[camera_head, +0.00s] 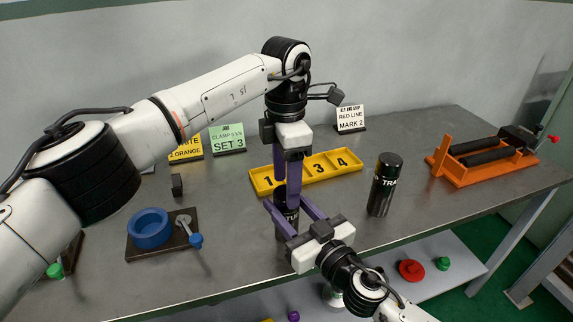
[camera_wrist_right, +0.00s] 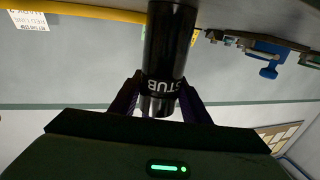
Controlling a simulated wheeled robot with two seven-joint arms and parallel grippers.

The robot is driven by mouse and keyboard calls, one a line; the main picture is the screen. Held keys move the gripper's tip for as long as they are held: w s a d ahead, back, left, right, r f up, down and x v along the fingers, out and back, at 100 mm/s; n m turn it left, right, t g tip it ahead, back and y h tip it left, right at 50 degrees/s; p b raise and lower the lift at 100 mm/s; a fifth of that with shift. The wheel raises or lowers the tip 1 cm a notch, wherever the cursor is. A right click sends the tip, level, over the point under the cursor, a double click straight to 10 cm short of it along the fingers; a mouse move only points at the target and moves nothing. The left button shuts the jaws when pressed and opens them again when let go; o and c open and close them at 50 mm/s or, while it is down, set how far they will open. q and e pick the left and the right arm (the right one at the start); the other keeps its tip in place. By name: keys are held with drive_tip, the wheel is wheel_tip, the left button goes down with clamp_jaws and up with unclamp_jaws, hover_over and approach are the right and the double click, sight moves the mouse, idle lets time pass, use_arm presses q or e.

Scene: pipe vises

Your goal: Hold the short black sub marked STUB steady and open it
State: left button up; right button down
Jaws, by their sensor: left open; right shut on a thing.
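The short black sub marked STUB (camera_head: 287,222) stands upright near the middle of the bench, partly hidden by fingers.
A taller black cylinder marked TRA (camera_head: 384,187) stands to the right. A yellow numbered tray (camera_head: 335,165) lies behind. A blue ring vise (camera_head: 150,228) is at left, an orange roller stand (camera_head: 462,172) at right. Signs (camera_head: 227,139) line the back. Bench between vise and sub is clear.

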use_arm(q)
drive_tip(key=shift+f, duration=1.55)
use_arm(e)
drive_tip(key=shift+a, duration=0.1)
use_arm(q)
drive_tip(key=shift+c, duration=0.2)
drive_tip(key=c, duration=1)
drive_tip(key=n, duration=0.4)
drive_tip(key=shift+n, duration=0.3)
drive_tip(key=shift+c, duration=0.2)
drive_tip(key=shift+r, duration=0.1)
use_arm(e)
drive_tip(key=shift+w+d, duration=0.15)
drive_tip(key=shift+d, duration=0.1)
use_arm(q)
drive_tip(key=o, duration=1.2)
drive_tip(key=shift+c, duration=0.2)
use_arm(e)
drive_tip(key=shift+a, duration=0.15)
